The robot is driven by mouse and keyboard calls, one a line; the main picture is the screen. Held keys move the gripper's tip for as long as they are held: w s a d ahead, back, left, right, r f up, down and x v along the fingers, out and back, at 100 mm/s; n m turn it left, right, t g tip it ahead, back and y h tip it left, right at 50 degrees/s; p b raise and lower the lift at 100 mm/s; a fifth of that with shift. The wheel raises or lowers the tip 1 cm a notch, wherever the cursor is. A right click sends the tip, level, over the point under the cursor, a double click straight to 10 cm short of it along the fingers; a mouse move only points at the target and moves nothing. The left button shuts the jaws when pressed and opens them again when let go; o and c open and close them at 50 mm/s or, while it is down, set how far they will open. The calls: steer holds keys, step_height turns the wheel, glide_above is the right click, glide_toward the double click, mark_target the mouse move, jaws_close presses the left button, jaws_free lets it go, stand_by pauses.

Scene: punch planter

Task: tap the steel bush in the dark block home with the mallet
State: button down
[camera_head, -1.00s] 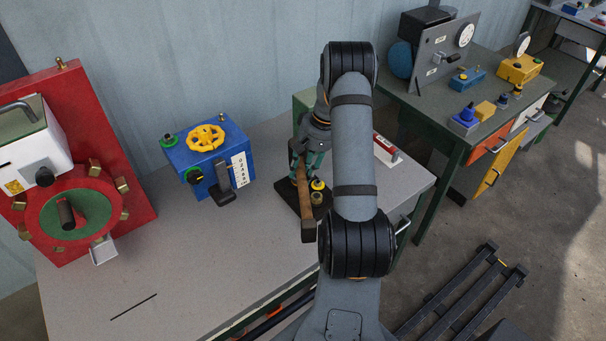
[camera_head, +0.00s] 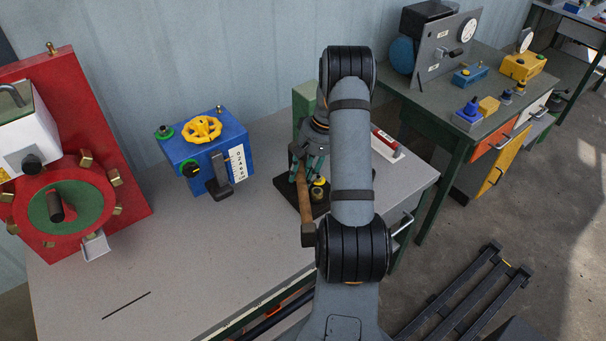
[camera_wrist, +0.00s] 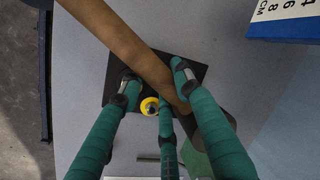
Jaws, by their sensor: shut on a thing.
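My gripper (camera_head: 310,170) is shut on the mallet's brown handle (camera_head: 306,203), above the dark base plate on the bench. In the wrist view, the gripper's teal fingers (camera_wrist: 157,77) stand on either side of the handle (camera_wrist: 125,45), which slants across the picture. The dark plate (camera_head: 283,184) lies below; its bare corner also shows in the wrist view (camera_wrist: 117,74). A yellow-ringed round part (camera_head: 319,183) stands on the plate, also seen between the fingers (camera_wrist: 150,105). I cannot make out the steel bush for certain.
A blue box (camera_head: 232,141) with a yellow handwheel stands left of the plate, and a red machine (camera_head: 120,205) stands farther left. A green block (camera_head: 303,101) and a red-and-white item (camera_head: 386,142) are behind my arm. The front left bench top (camera_head: 190,250) is clear.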

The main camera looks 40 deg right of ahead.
steer(key=shift+r+p, duration=2.4)
steer(key=shift+r, duration=0.4)
steer(key=shift+f, duration=0.15)
step_height(320, 180, down, 7)
steer(key=b, duration=0.6)
steer(key=shift+b, duration=0.3)
step_height(320, 180, up, 7)
steer(key=p, duration=0.5)
steer(key=shift+f, duration=0.1)
